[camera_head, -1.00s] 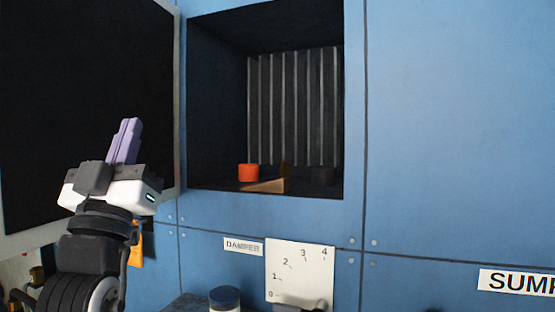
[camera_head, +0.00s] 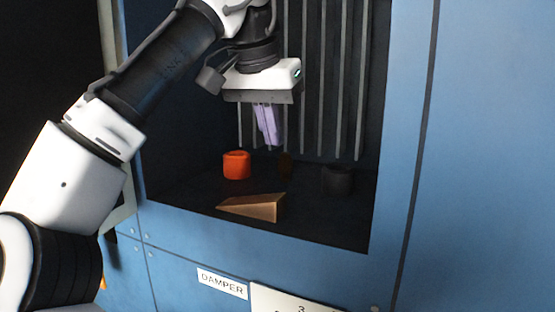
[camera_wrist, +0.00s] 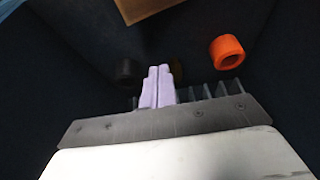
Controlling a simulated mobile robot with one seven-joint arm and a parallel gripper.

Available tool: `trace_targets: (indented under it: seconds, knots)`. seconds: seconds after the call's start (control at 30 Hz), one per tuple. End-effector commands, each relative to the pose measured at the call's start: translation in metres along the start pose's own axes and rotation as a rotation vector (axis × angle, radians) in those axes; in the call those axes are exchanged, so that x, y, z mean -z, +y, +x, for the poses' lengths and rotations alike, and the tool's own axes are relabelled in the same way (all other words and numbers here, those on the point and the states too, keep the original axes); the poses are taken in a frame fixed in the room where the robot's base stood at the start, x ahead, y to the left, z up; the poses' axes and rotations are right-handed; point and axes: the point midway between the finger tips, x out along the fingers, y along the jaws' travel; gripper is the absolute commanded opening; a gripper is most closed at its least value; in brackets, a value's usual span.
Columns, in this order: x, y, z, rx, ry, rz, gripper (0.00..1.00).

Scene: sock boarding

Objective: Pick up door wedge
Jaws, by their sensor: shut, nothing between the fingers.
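The door wedge (camera_head: 257,207) is a tan, wood-coloured wedge lying on the floor of the dark recess, near its front edge, with its thin end to the left. Part of it shows at the top of the wrist view (camera_wrist: 145,8), cut off by the frame edge. My gripper (camera_head: 272,143) points down inside the recess opening, above the wedge and apart from it. Its pale purple fingers are together with nothing between them; they also show in the wrist view (camera_wrist: 160,70).
An orange cylinder (camera_head: 237,165) stands behind the wedge. A dark cylinder (camera_head: 337,180) stands to the right, and a small dark brownish object (camera_head: 285,165) between them. Vertical grey bars (camera_head: 322,90) line the back. The blue panel (camera_head: 405,150) frames the recess.

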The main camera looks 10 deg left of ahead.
Motion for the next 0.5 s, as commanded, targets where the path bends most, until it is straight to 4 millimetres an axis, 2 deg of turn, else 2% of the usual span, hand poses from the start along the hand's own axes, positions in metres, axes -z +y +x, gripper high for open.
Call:
trace_targets:
  seconds: [0.07, 0.17, 0.27, 0.5]
  knots:
    - [-0.004, -0.001, -0.005, 0.007, -0.036, -0.014, 0.0]
    - [-0.007, -0.002, -0.002, 0.007, -0.056, -0.02, 0.0]
    - [-0.009, -0.002, 0.009, 0.006, -0.058, -0.019, 0.0]
    - [-0.01, -0.001, 0.051, 0.003, -0.056, -0.016, 0.0]
